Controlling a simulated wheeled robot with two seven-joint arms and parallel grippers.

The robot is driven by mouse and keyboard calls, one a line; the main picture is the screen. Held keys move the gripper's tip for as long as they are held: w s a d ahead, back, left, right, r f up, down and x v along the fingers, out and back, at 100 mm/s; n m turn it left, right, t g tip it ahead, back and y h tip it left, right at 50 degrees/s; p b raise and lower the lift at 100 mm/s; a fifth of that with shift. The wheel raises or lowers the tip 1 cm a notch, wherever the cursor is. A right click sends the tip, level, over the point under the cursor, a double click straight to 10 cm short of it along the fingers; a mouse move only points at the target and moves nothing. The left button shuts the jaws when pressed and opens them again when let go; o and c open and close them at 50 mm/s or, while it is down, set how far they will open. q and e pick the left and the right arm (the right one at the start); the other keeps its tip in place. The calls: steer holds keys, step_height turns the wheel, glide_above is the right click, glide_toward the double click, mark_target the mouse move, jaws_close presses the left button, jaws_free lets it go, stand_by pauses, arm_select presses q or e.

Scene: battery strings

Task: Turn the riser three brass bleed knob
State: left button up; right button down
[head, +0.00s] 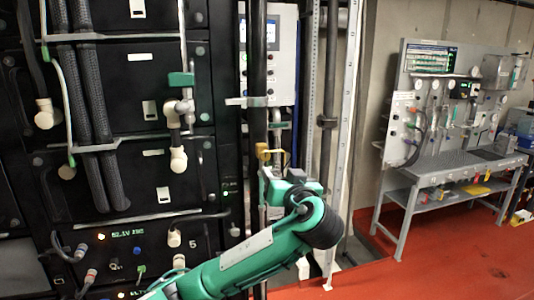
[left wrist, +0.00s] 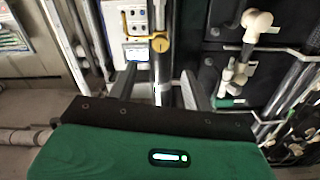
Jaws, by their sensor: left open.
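The yellow brass bleed knob (head: 263,152) sits on a vertical riser pipe right of the black cabinets. In the left wrist view the round knob (left wrist: 160,44) shows beyond the fingers, near the middle between them, with a yellow bracket beside it. My left gripper (head: 278,173) is just below the knob in the head view. Its two grey fingers stand apart and empty in the left wrist view (left wrist: 160,78), with no contact visible. I cannot read which riser number this is. My right gripper is not in view.
Black battery cabinets (head: 130,100) with hoses and white elbow fittings stand at left. A pale control box (head: 282,55) hangs behind the pipes. A perforated upright (head: 305,85) stands close right of the gripper. A grey workbench (head: 450,172) is farther right; the red floor (head: 420,255) is open.

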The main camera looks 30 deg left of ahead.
mark_target(266, 157)
arm_select(q)
steer(key=p+x, duration=0.5)
steer(key=x, duration=0.4)
steer(key=shift+w+a+r, duration=0.2)
steer(key=shift+a, duration=0.15)
steer(key=shift+p+x, duration=0.3)
steer(key=shift+x, duration=0.5)
steer(key=shift+f, duration=0.2)
steer(key=c, duration=1)
steer(key=shift+o, duration=0.2)
